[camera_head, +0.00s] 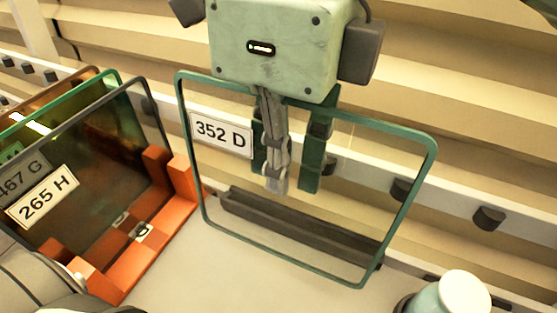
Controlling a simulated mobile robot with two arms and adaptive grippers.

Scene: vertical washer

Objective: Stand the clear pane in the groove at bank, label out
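The clear pane (312,212) has a thin dark green frame and stands upright in the middle. Its white label "352 D" (221,134) sits at the upper left, readable and facing me. My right gripper (276,178) reaches down at the pane's upper edge and appears shut on it; one finger hides the other. The dark groove (300,228) is a long rail on the counter, seen through the pane. The pane's bottom edge shows on the near side of the rail, apart from it in the picture; its height above the counter is unclear. My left gripper is not in view.
An orange rack (140,262) at left holds several framed panes, including a dark one labelled "265 H" (43,196). A pale green box (285,45) fills the top middle. A white rail with dark knobs (488,218) runs behind.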

